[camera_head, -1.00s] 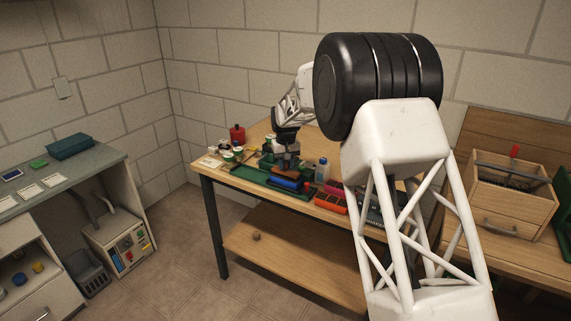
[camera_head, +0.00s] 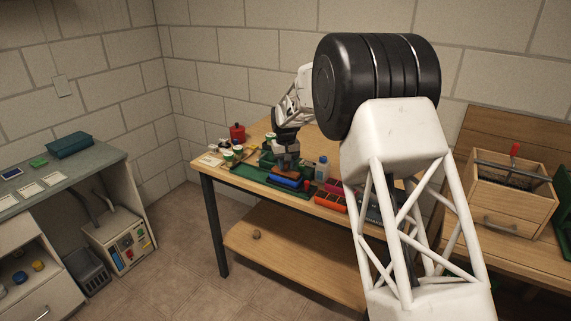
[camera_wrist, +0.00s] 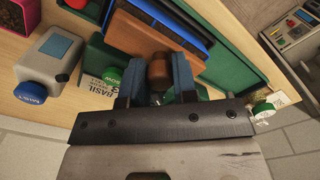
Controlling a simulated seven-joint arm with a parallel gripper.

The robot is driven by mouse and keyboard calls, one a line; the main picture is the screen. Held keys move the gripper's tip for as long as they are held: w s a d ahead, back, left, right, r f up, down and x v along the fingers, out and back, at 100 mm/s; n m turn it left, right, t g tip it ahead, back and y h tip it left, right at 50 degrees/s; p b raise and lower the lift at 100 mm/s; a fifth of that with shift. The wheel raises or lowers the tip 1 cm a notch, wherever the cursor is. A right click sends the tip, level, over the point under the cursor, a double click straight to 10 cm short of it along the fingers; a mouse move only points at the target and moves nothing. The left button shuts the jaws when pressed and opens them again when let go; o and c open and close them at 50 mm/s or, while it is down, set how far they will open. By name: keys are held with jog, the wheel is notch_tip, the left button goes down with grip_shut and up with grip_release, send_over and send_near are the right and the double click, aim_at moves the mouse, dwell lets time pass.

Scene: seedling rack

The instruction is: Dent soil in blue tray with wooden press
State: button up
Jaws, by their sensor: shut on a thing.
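My gripper (camera_wrist: 157,72) is shut on the brown knob of the wooden press (camera_wrist: 143,36). The press's flat brown block reaches beyond the fingers in the wrist view. The blue tray (camera_wrist: 205,34) lies just past the block, its edge and dark contents partly hidden by it. I cannot tell whether the block touches the soil. In the head view my gripper (camera_head: 287,146) is over the work table, with the press (camera_head: 288,160) below it and the blue tray (camera_head: 284,182) just in front.
A green basil packet (camera_wrist: 103,60) and a blue-capped bottle (camera_wrist: 52,62) stand close to the gripper.

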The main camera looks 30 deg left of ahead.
jog(key=shift+f, duration=0.35)
dwell(1.2)
jog(key=shift+r, duration=0.15)
jog(key=shift+r, duration=4.1)
